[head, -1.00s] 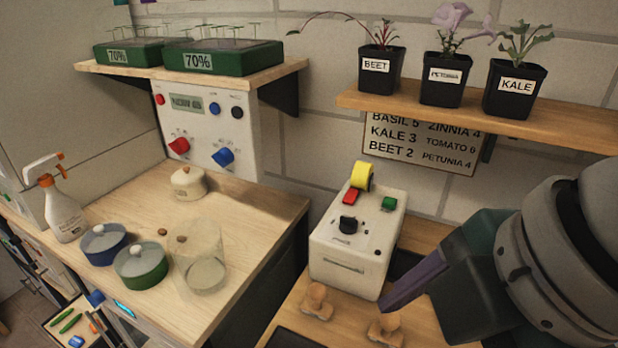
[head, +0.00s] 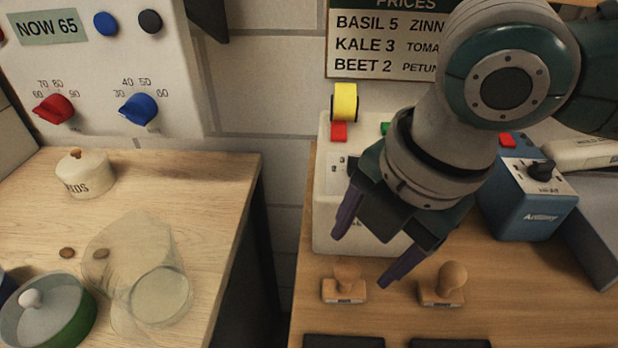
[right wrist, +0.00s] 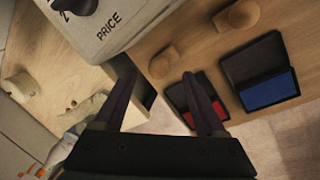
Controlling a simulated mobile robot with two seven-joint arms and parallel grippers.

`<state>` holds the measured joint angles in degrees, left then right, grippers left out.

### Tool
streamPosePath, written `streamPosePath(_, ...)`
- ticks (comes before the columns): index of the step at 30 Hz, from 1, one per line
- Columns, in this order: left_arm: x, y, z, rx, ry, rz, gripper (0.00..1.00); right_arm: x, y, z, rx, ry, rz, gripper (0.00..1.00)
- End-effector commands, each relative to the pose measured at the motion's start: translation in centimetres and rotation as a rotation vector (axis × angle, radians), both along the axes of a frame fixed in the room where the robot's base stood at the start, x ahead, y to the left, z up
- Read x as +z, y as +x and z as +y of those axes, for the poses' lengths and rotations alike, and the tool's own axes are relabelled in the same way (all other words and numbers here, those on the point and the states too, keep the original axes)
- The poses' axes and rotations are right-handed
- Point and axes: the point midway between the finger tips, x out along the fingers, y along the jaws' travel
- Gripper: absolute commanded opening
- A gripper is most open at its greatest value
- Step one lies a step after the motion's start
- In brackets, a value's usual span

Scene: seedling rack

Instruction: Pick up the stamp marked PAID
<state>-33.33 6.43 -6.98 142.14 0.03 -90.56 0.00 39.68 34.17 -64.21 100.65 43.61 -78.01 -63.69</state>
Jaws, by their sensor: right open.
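Two wooden stamps stand on the right-hand wooden table: a left stamp (head: 345,285) and a right stamp (head: 443,284). Each has a round knob on a block. Their markings are too small to read, so I cannot tell which one says PAID. My right gripper (head: 360,259) is open and empty, its purple fingers pointing down above and just behind the left stamp. In the right wrist view, the left stamp (right wrist: 162,63) shows between the fingers (right wrist: 159,77), and the right stamp (right wrist: 237,17) lies off to the right. My left gripper is out of view.
A white price machine (head: 330,215) stands close behind the stamps. A red ink pad (right wrist: 207,112) and a blue ink pad (right wrist: 270,91) lie in front of them. A blue device (head: 525,205) is at right. A gap separates this table from the left bench (head: 215,180).

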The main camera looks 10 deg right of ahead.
Motion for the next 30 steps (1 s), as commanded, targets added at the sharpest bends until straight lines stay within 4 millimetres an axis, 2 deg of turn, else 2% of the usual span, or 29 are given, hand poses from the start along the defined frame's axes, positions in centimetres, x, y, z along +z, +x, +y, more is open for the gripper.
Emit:
streamPosePath(6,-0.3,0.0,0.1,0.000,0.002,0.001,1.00,-3.3,0.4,0.9,-0.001,-0.001,0.002,0.73)
streamPosePath(15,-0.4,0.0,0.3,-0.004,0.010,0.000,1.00,-3.9,0.5,1.0,0.001,-0.001,-0.001,0.73)
streamPosePath(30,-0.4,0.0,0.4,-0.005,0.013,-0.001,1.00,-3.8,0.5,1.0,0.001,-0.001,-0.001,0.17)
